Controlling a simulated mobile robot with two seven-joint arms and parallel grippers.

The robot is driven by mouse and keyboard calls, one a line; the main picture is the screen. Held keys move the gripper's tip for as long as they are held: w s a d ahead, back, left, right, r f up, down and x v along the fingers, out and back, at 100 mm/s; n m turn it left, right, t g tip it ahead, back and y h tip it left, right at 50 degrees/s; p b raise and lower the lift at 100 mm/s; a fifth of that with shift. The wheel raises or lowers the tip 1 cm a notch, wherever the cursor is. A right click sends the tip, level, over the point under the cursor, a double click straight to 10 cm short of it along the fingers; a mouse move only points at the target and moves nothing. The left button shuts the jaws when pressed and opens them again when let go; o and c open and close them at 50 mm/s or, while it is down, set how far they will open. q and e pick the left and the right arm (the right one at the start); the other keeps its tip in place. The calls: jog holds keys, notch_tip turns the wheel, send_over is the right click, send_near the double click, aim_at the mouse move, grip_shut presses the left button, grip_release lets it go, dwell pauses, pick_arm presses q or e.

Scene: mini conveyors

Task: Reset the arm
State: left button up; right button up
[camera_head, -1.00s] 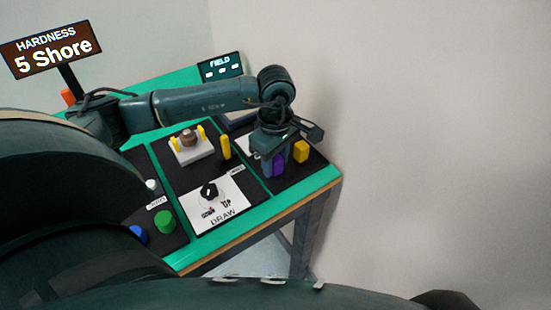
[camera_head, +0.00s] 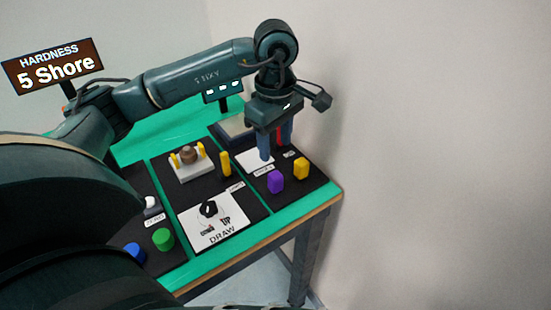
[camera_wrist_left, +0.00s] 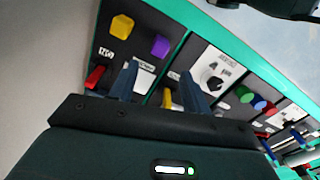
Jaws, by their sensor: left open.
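My left arm comes in from the left in the head view and bends down over the far right part of the table. My left gripper (camera_head: 276,146) points down, with its two fingers apart and nothing held between them. A red piece (camera_head: 280,134) shows behind the fingers. A purple block (camera_head: 275,181) and a yellow block (camera_head: 301,168) stand on the black mat, in front of the gripper and clear of it. In the left wrist view the open fingers (camera_wrist_left: 158,88) show, with the yellow block (camera_wrist_left: 121,26) and purple block (camera_wrist_left: 160,46) beyond them. My right gripper is not in view.
A white DRAW panel with a black knob (camera_head: 209,208) lies at the table's near side. A white holder (camera_head: 194,168) has yellow posts and a brown piece. Green (camera_head: 163,239) and blue (camera_head: 135,252) buttons are at front left. A sign (camera_head: 52,66) reads "5 Shore".

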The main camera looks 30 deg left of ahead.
pick_arm(q)
jog(key=shift+r, duration=0.8)
